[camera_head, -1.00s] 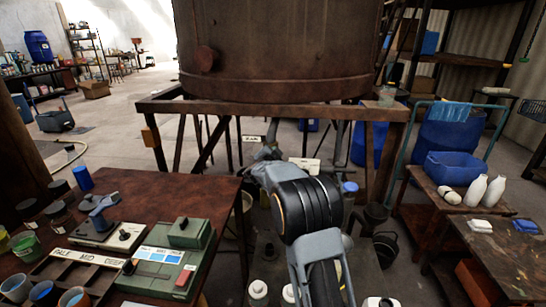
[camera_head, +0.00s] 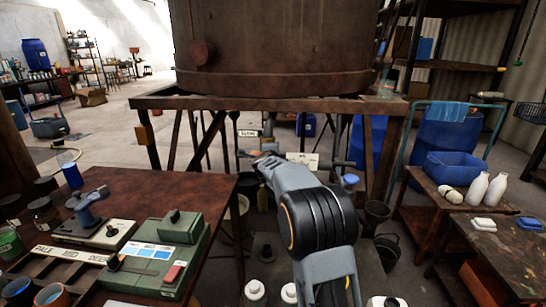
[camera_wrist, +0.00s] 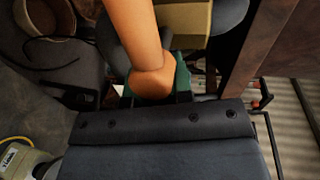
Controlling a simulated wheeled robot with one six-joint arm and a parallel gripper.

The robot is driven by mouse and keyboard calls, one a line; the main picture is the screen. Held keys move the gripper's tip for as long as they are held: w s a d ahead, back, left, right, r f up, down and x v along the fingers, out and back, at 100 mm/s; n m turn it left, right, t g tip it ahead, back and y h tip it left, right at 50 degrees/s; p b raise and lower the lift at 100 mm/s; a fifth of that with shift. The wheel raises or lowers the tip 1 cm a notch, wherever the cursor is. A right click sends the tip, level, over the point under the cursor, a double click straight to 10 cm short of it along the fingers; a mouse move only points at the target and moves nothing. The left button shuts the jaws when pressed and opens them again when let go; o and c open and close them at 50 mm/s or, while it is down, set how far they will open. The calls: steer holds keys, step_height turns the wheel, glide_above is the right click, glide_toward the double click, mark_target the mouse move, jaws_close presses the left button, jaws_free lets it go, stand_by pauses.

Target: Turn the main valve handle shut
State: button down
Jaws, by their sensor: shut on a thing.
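In the wrist view an orange bar with a rounded end (camera_wrist: 148,50), which looks like the valve handle, runs from the top edge down to my gripper (camera_wrist: 155,95). My gripper appears shut on it; the fingertips are largely hidden. A brass-coloured block (camera_wrist: 184,20) and a green part (camera_wrist: 182,72) lie behind the bar. In the head view my gripper (camera_head: 262,158) is under the front of the vat frame, small and partly covered by my arm.
The big rusty vat (camera_head: 280,45) stands on a brown frame (camera_head: 270,103) above my gripper. A work table (camera_head: 190,190) with a green device (camera_head: 160,255) is at left. A low bench with white bottles (camera_head: 488,189) and a black bucket (camera_head: 387,250) are at right.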

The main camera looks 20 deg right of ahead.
steer(key=shift+a+f+m, duration=0.1)
steer(key=shift+f+m, duration=0.05)
steer(key=shift+m, duration=0.15)
stand_by(0.4)
steer(key=c, duration=1)
jaws_free()
steer(key=shift+c, duration=0.2)
steer(key=v, duration=1.3)
steer(key=shift+s, duration=0.4)
steer(key=shift+a, duration=0.15)
